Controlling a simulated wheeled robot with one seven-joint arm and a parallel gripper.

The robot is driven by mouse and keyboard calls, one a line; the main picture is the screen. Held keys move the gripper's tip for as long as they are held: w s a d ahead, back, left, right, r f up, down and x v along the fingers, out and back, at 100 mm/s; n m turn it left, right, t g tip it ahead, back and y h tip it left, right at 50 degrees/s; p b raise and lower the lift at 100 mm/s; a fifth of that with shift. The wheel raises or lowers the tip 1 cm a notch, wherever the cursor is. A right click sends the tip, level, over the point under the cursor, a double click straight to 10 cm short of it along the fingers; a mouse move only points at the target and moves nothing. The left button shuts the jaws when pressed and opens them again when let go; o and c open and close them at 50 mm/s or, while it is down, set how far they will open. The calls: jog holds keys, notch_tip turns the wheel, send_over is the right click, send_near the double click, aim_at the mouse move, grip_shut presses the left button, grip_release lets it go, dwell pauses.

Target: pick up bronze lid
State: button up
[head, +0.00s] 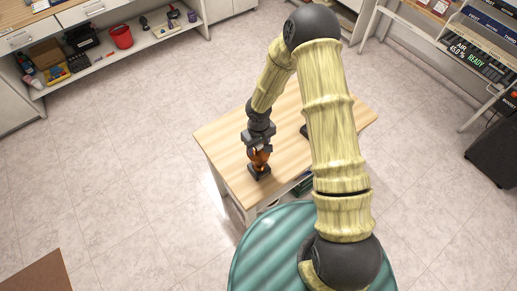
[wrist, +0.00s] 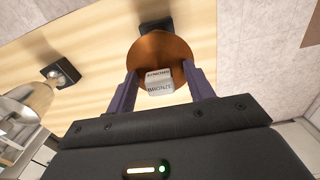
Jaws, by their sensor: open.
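The bronze lid (wrist: 150,47) is a round orange-brown piece with a pale block on it lettered BRONZE. It sits at a dark stand (wrist: 156,27) on the wooden table. In the head view the bronze lid (head: 259,158) shows small and shiny, just below my gripper (head: 258,148). In the wrist view my gripper (wrist: 160,72) is open, with its two purple fingers on either side of the pale block. The fingertips overlap the lid's near edge in the picture; I cannot tell whether they touch it.
The wooden table (head: 230,135) has bare room around the stand. A silvery rounded object (wrist: 28,100) with a dark stand (wrist: 62,73) is at the left in the wrist view. A teal ribbed round surface (head: 262,245) is at the table's near side. A shelf with a red bucket (head: 121,37) is far off.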

jog(key=shift+c, duration=0.4)
jog(key=c, duration=1.1)
jog(key=shift+o, duration=0.2)
notch_tip(320, 180, up, 10)
jog(key=shift+r+b, duration=0.1)
jog(key=shift+b, duration=1)
